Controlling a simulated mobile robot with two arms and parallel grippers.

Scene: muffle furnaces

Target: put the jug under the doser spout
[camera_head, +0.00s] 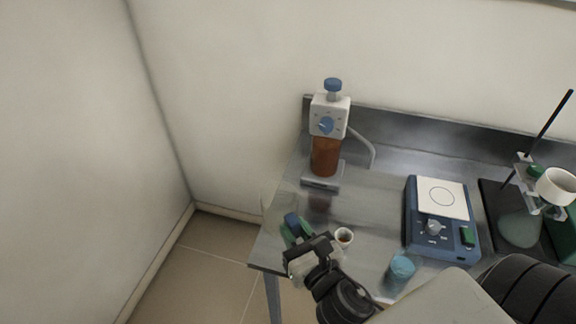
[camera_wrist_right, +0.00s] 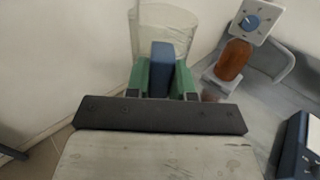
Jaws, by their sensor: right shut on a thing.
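The jug is a clear vessel with a blue handle, and its glass is faint in the head view (camera_head: 283,205). It also shows in the right wrist view (camera_wrist_right: 163,32). My right gripper (camera_head: 297,232) has its green fingers shut on the blue handle, near the table's left front corner. The doser (camera_head: 327,150) is a brown bottle with a white head and blue knobs, standing at the table's back left. A grey curved tube (camera_head: 367,145) leaves its right side. The jug is in front and left of the doser, apart from it. My left gripper is not in view.
A blue cylinder (camera_head: 401,268), a blue hotplate (camera_head: 436,235) and a stand with a white cup (camera_head: 557,187) are further right. The steel table (camera_head: 375,200) is bare between doser and hotplate.

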